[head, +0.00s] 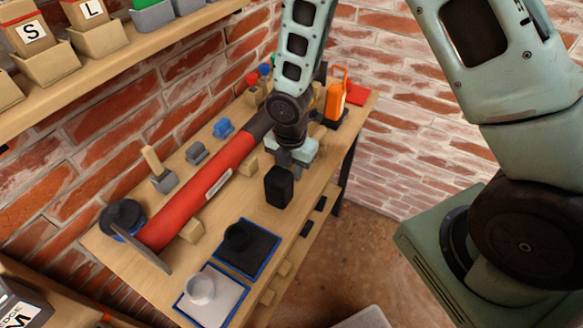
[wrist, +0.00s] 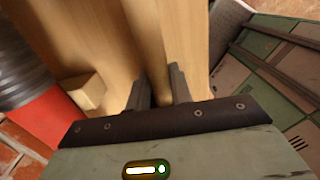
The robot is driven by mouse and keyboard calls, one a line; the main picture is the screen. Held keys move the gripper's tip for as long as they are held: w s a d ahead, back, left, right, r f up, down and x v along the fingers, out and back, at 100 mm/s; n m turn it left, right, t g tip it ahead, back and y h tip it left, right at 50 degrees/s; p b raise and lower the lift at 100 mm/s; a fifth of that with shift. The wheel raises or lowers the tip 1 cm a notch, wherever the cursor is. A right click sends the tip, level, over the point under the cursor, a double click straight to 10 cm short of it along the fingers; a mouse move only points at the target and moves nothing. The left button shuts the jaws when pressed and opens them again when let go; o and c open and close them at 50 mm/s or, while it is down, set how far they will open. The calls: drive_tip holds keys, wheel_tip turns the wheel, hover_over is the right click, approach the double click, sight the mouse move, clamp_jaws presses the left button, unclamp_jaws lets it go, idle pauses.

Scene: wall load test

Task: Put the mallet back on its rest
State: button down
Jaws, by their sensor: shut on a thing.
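My gripper (head: 288,160) is low over the right part of the workbench. In the wrist view, my gripper (wrist: 157,92) is shut on a light wooden bar (wrist: 150,45) that runs up between the fingers; it looks like the mallet's handle. In the head view a black block (head: 279,187), apparently the mallet's head, shows just in front of my gripper. The join between handle and head is hidden, and whether the block touches the bench is unclear. I cannot pick out the mallet's rest with certainty.
A large red cylinder (head: 202,193) lies along the workbench (head: 112,249), beside wooden blocks. A black tray (head: 262,254) and a pale tray (head: 228,298) are nearer. An orange lantern-like item (head: 335,100) stands at the far end. Brick walls and a shelf (head: 160,34) bound the left.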

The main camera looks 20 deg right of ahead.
drive_tip(key=shift+f+b, duration=0.4)
drive_tip(key=shift+f, duration=0.2)
drive_tip(key=c, duration=0.5)
unclamp_jaws()
drive_tip(key=shift+r, duration=0.1)
drive_tip(key=shift+a+r+p, duration=0.1)
drive_tip(key=shift+r+p, duration=3.45)
drive_tip(key=shift+r, duration=0.35)
